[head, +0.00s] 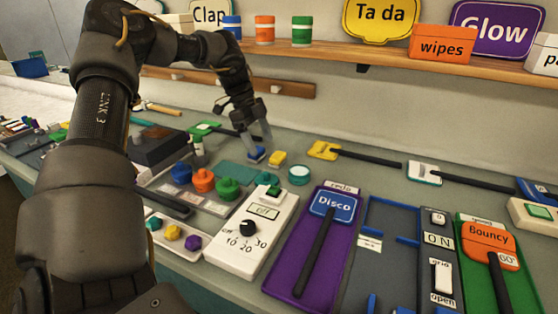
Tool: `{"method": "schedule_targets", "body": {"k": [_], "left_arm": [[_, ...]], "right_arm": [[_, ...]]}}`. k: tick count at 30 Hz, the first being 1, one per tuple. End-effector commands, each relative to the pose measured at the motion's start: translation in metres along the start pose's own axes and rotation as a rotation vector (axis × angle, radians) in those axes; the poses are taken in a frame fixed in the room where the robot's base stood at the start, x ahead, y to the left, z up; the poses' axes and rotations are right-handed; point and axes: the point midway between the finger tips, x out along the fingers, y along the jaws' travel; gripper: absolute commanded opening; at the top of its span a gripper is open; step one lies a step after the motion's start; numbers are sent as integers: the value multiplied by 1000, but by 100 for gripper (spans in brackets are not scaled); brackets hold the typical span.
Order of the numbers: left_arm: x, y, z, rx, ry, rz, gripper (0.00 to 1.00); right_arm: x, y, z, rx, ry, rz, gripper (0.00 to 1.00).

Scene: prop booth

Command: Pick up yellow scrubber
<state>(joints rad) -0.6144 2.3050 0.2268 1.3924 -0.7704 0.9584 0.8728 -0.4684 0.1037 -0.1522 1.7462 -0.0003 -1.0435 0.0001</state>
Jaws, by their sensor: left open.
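The yellow scrubber (278,158) looks like a small yellow block lying on the grey-green table top, just right of my left gripper. My left gripper (257,142) points down with its fingers apart, close above the table. A similar small blue block (256,155) lies at its fingertips; I cannot tell whether the fingers touch it. The yellow block stands outside the fingers, a short way to their right. My right gripper is not in view.
A yellow paddle (323,150) with a black handle lies to the right. A round teal-rimmed tub (299,174), a white timer box (254,231) and coloured knobs (203,181) stand in front. A wooden shelf (349,55) runs along the wall behind.

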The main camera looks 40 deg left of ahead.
Motion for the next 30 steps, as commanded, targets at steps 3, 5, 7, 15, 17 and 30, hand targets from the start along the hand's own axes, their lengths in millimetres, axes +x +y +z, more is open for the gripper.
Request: {"method": "schedule_targets", "body": {"k": [3,5,7,15,17,30], "left_arm": [[2,0,-4,-1,0,0,75],[2,0,-5,-1,-1,0,75],[3,0,-7,0,0,0,75],[24,1,-38,-1,-1,5,75],[33,1,-37,-2,-1,5,75],[46,0,-38,0,0,0,69]], "right_arm": [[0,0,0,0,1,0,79],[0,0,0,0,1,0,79],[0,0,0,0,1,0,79],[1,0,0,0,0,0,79],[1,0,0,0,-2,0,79],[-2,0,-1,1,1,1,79]]}}
